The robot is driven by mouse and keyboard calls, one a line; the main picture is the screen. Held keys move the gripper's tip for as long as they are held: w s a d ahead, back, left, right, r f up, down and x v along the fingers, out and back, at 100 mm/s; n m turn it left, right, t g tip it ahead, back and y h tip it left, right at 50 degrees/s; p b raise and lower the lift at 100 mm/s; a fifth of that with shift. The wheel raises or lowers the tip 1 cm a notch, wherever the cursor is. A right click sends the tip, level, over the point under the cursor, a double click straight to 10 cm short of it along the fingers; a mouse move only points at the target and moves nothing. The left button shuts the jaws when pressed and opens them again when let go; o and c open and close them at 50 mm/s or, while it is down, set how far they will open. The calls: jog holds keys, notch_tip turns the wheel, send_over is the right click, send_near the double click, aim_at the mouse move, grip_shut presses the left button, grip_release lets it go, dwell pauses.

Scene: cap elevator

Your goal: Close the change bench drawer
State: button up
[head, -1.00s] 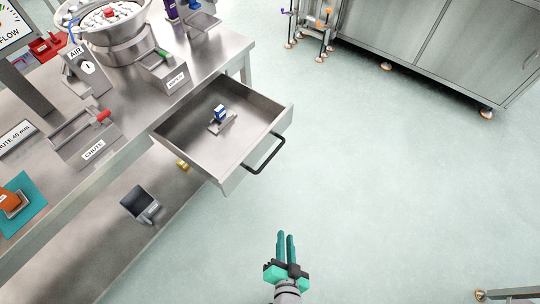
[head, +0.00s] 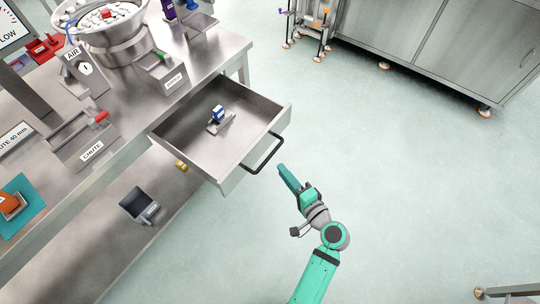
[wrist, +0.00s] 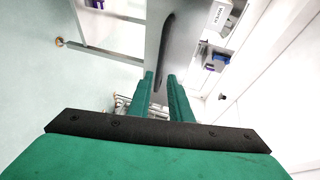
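The change bench drawer (head: 172,132) is a grey metal tray pulled well out of the bench, with a black bar handle (head: 264,155) on its front. A small blue and white item on a metal piece (head: 217,118) lies inside. My gripper (head: 285,170), with green fingers, is just right of and below the handle, pointing up-left toward it. In the wrist view, the fingers (wrist: 161,78) are a little apart, with nothing seen gripped. The dark handle (wrist: 167,40) shows ahead of the fingertips; I cannot tell whether they touch it.
The steel bench (head: 118,118) carries a bowl feeder (head: 106,38), chutes and labelled boxes. A dark bin (head: 138,205) sits on its lower shelf. A steel cabinet (head: 440,45) stands at the back right. The floor (head: 420,190) right of the drawer is clear.

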aim_at(270, 155)
jog(key=x, duration=0.9)
jog(key=shift+w+a+f, duration=0.15)
jog(key=shift+w+a, duration=0.05)
jog(key=shift+w, duration=0.05)
jog(key=shift+c, duration=0.3)
grip_shut()
